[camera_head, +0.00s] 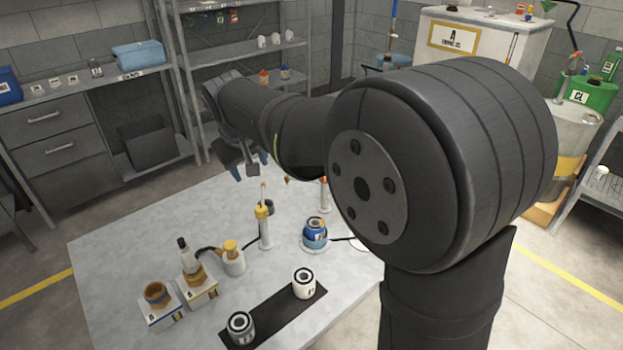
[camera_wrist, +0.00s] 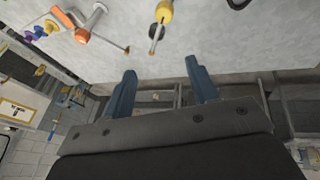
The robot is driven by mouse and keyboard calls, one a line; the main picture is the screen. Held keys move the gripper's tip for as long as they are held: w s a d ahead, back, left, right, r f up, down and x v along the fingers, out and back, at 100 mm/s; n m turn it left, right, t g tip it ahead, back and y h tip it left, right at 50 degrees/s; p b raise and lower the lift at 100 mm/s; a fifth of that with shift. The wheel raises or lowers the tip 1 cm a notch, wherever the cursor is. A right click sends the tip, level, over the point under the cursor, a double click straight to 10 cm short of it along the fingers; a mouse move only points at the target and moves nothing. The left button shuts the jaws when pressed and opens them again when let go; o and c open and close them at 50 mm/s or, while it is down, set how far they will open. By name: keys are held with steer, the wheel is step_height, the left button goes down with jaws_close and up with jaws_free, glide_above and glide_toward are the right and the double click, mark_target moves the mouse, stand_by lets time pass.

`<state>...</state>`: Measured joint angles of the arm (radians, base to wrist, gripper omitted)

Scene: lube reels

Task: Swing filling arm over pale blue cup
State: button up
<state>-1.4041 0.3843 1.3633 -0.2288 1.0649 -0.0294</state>
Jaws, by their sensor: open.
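My gripper (camera_head: 242,168) hangs above the far left part of the table in the head view, open and empty. In the wrist view its two blue fingers (camera_wrist: 160,69) stand apart. A post with a yellow top (camera_head: 264,212) stands mid-table; in the wrist view a yellow cap (camera_wrist: 165,12) with a thin rod shows beyond the fingers, apart from them. A second post with an orange top (camera_head: 324,182) is partly hidden by my arm; an orange cap with a rod (camera_wrist: 82,35) shows in the wrist view. A blue cup-like jar (camera_head: 315,235) stands right of the yellow post; no clearly pale blue cup shows.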

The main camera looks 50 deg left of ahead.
mark_target(261, 208)
steer(key=w+f+m+g+h, duration=0.1)
steer(key=f+m, duration=0.2)
steer(key=f, duration=0.2)
steer(key=w+a+f+m+g+h, duration=0.1)
steer(key=f+m, duration=0.2)
steer(key=f, duration=0.2)
steer(key=a+f+m+g+h, duration=0.1)
steer(key=f+m, duration=0.2)
steer(key=f, duration=0.3)
steer(key=shift+w+a, duration=0.25)
steer(key=shift+w, duration=0.15)
jaws_close()
